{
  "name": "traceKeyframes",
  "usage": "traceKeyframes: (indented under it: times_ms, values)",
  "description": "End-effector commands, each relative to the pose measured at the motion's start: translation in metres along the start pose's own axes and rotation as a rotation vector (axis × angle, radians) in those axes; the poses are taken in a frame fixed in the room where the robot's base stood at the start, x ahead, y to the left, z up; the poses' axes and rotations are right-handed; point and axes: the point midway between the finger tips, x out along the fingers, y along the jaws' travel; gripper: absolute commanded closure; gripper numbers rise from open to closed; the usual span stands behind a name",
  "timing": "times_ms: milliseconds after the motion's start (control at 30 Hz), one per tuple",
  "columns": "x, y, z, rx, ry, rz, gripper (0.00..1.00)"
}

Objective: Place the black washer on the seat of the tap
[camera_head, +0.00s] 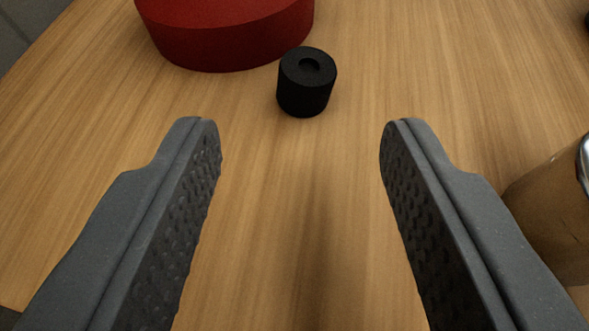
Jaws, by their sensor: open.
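The black washer (304,92) is a short black cylinder with a small hole in its top. It stands upright on the wooden table, a little above the middle of the head camera view. My gripper (298,128) is open, with its two grey textured fingers spread wide. The washer lies beyond the fingertips, between their lines and slightly nearer the left one. Nothing is between the fingers. I cannot make out the tap's seat in this view.
A red round object (225,38) stands just behind and left of the washer, close to it. A tan object (550,215) with a shiny metal part is at the right edge, beside the right finger. A dark thing shows at the top right edge. The wooden table (450,70) is clear to the washer's right.

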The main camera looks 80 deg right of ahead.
Motion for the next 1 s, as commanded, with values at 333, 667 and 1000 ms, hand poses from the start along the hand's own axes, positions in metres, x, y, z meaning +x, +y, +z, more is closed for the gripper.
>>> traceKeyframes:
  times_ms: [333,667,1000]
  values:
    - [-0.049,0.000,0.001,-0.003,-0.002,-0.001,0.55]
    - [-0.054,0.000,0.001,-0.002,0.000,0.000,0.55]
    - [-0.121,-0.100,-0.112,0.258,0.021,-0.466,0.55]
